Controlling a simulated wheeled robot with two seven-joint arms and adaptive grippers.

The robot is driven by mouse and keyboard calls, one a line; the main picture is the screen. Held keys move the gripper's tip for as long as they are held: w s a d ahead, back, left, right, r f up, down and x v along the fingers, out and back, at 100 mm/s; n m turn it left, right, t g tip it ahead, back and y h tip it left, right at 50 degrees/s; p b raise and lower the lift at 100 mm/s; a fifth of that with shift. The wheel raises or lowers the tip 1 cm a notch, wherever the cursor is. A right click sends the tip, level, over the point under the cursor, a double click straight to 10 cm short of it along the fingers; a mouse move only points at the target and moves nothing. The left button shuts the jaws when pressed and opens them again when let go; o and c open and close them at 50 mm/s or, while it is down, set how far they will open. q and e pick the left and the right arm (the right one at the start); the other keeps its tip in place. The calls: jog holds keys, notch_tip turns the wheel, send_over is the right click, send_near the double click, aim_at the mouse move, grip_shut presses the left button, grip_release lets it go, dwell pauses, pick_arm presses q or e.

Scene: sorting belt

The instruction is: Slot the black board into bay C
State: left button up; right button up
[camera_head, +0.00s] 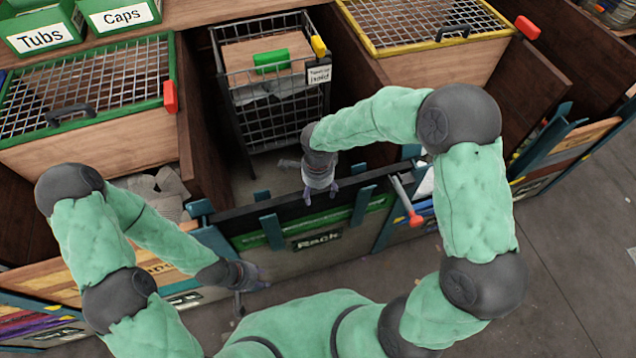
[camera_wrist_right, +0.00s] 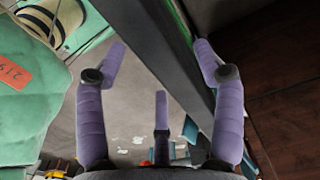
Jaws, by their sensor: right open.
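The black board (camera_head: 295,207) stands upright across the front of the middle bay, between teal brackets, above a panel labelled "Rack". No bay letter is readable, so I cannot tell which bay is C. My right gripper (camera_head: 320,192) is over the board's top edge, pointing down. In the right wrist view its purple fingers (camera_wrist_right: 160,75) are spread open, with the dark top edge of the board (camera_wrist_right: 158,55) running diagonally between them; I cannot tell whether they touch it. My left gripper (camera_head: 262,278) hangs low in front of the bays; its fingers are too small to judge.
A black wire cart (camera_head: 270,125) stands inside the middle bay behind the board. Mesh-topped bins flank it, green-framed (camera_head: 90,85) and yellow-framed (camera_head: 425,22). A red-tipped lever (camera_head: 408,200) sticks out right of the board. The grey floor (camera_head: 560,250) at right is clear.

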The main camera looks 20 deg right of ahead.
jog(key=shift+f, duration=1)
grip_shut()
jog(key=shift+w+r, duration=0.1)
jog(key=shift+r, duration=0.15)
notch_tip(320, 180, up, 20)
jog(key=p, duration=1.1)
jog(key=shift+f, duration=0.15)
